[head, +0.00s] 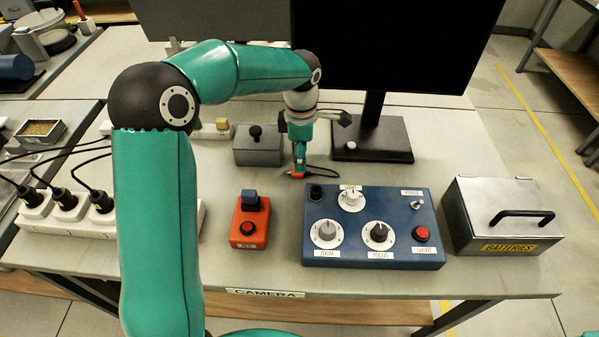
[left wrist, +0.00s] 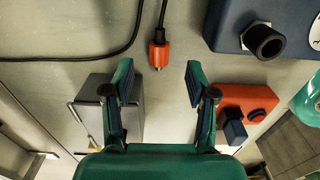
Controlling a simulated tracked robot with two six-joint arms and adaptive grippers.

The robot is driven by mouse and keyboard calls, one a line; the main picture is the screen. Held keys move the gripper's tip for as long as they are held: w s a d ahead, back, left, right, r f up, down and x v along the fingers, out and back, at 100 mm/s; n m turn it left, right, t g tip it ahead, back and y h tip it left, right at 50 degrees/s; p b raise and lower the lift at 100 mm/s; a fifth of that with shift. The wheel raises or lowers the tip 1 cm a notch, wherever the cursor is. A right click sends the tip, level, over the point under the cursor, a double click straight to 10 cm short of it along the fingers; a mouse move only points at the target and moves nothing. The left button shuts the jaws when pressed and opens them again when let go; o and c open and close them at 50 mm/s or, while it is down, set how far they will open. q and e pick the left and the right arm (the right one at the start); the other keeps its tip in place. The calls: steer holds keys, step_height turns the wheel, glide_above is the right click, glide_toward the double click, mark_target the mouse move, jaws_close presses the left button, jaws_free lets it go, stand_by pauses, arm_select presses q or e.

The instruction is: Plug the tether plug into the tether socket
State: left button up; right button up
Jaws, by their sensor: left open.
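The orange plug (head: 297,175) lies on the bench on a black cable, just below my left gripper (head: 299,158) in the head view. In the left wrist view the orange plug (left wrist: 158,54) lies beyond the fingertips of my open left gripper (left wrist: 157,78), between their lines, with nothing held. Its cable runs up out of the picture. A black round socket (head: 315,192) stands on the left back corner of the blue control box; this socket (left wrist: 265,42) is empty at upper right in the left wrist view. My right gripper is not in view.
The blue control box (head: 385,250) has several knobs. A red box (head: 247,230) with a blue block stands left of it, a grey box (head: 257,152) behind, a monitor foot (head: 372,142) behind right. A metal batteries box (head: 500,220) stands right, a power strip (head: 50,218) left.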

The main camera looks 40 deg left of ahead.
arm_select(q)
steer(key=shift+s+a+f+p, duration=0.1)
steer(key=shift+a+f+p, duration=0.1)
steer(key=shift+f, duration=0.75)
steer(key=shift+s+a+f+p, duration=0.1)
steer(key=shift+f+p, duration=0.05)
steer(key=shift+f, duration=0.8)
steer(key=shift+a+f+p, duration=0.15)
steer(key=shift+f+p, duration=0.05)
steer(key=shift+f, duration=0.75)
steer(key=c, duration=1)
